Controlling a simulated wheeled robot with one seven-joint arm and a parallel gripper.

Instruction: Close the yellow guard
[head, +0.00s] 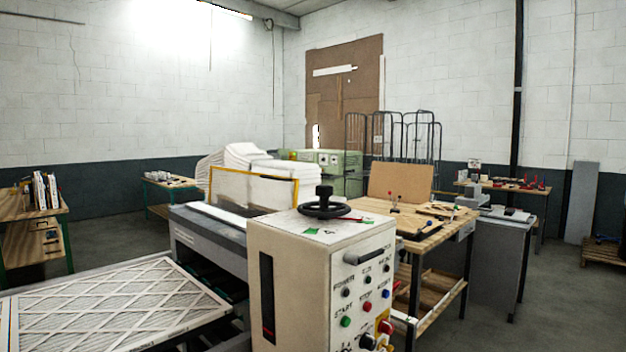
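The yellow guard (252,173) is a yellow frame with a see-through panel. It stands upright, raised above the grey bed of the machine (207,236), behind the white control cabinet. My gripper is not in this view.
The control cabinet (290,260) fills the near middle, with a black handwheel (324,205) on top and several buttons on its right face. A pleated filter (110,305) lies at the near left. A wooden workbench (425,225) stands to the right. Floor is open at far right.

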